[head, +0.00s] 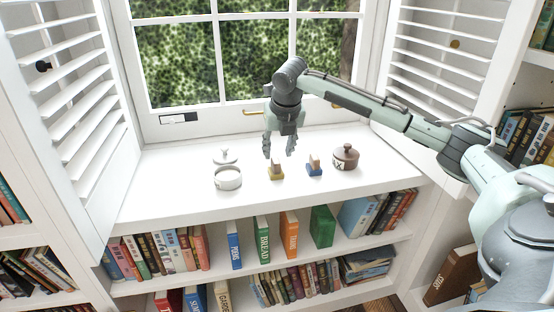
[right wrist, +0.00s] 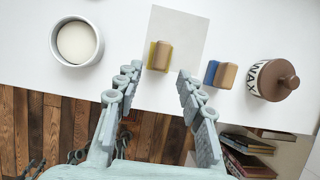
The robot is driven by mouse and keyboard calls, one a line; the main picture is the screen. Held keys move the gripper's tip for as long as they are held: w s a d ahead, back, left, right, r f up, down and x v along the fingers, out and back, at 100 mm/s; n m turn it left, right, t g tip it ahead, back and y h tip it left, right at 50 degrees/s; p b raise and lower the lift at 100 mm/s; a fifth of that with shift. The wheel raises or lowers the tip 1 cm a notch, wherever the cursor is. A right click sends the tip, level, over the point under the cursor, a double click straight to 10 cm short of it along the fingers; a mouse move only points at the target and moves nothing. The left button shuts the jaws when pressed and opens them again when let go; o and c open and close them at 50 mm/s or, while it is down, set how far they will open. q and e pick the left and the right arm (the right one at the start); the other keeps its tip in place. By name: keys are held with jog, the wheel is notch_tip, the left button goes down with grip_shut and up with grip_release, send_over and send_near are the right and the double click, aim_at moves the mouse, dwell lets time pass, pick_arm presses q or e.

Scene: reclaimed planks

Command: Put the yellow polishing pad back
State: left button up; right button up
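The yellow polishing pad (head: 276,175) has a wooden grip and sits on the white window shelf (head: 160,195). In the right wrist view the pad (right wrist: 159,56) lies on a pale grey rectangle (right wrist: 188,28). My right gripper (head: 279,154) points down just above the pad, fingers spread. In the right wrist view the fingertips of the right gripper (right wrist: 161,70) are on either side of the pad, with visible gaps. The gripper holds nothing. My left gripper is not in view.
A blue pad with a wooden grip (head: 314,170) sits right of the yellow one. Beyond it stands a brown lidded wax jar (head: 346,158). A round white tin (head: 228,178) and a white lid-like piece (head: 225,156) are to the left. The shelf's left end is clear.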

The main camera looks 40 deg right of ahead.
jog(key=v, duration=0.6)
